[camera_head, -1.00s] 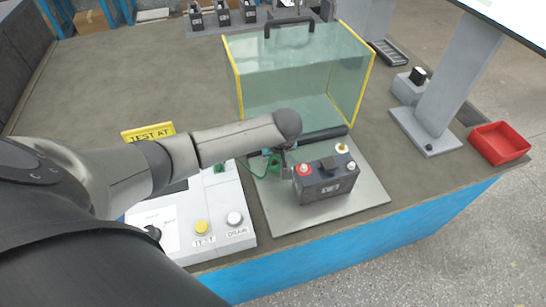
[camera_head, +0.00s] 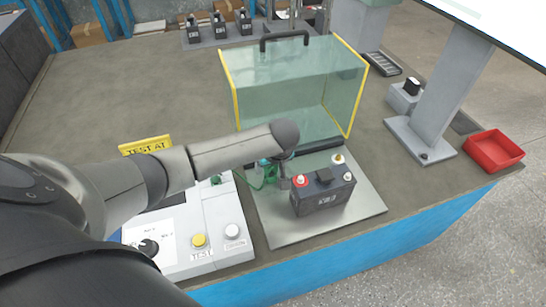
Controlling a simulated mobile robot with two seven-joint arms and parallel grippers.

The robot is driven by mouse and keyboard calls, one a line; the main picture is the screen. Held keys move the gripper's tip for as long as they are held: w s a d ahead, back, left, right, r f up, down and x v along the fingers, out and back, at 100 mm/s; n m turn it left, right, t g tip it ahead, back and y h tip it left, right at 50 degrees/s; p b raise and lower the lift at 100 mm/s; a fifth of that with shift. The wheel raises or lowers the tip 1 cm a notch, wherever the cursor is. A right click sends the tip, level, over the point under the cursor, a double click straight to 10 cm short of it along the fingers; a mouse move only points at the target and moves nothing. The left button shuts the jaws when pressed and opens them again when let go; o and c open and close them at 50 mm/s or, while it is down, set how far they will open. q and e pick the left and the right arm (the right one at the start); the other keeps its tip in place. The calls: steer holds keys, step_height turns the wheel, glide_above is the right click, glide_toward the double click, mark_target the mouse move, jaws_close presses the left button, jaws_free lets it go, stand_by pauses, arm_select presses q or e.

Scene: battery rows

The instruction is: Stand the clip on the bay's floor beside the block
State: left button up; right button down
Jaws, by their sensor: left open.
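The dark battery block (camera_head: 322,198), with a red terminal cap at its left, stands upright on the bay's grey metal floor plate (camera_head: 345,225). The green clip (camera_head: 268,172) is at the block's left, close to my left gripper and partly hidden by it. I cannot tell whether the clip touches the plate. My left gripper (camera_head: 283,180) is open and points down between the clip and the block; its fingers are small and partly hidden under my forearm. My right gripper is not in view.
A clear shield (camera_head: 295,90) with yellow edges and a dark handle stands behind the block. A console with a yellow button (camera_head: 198,240) and a white button (camera_head: 232,231) lies left of the plate. A red tray (camera_head: 494,150) is at the right. The bench's back left is clear.

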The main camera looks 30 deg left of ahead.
arm_select(q)
steer(key=p+v, duration=0.3)
steer(key=v, duration=0.8)
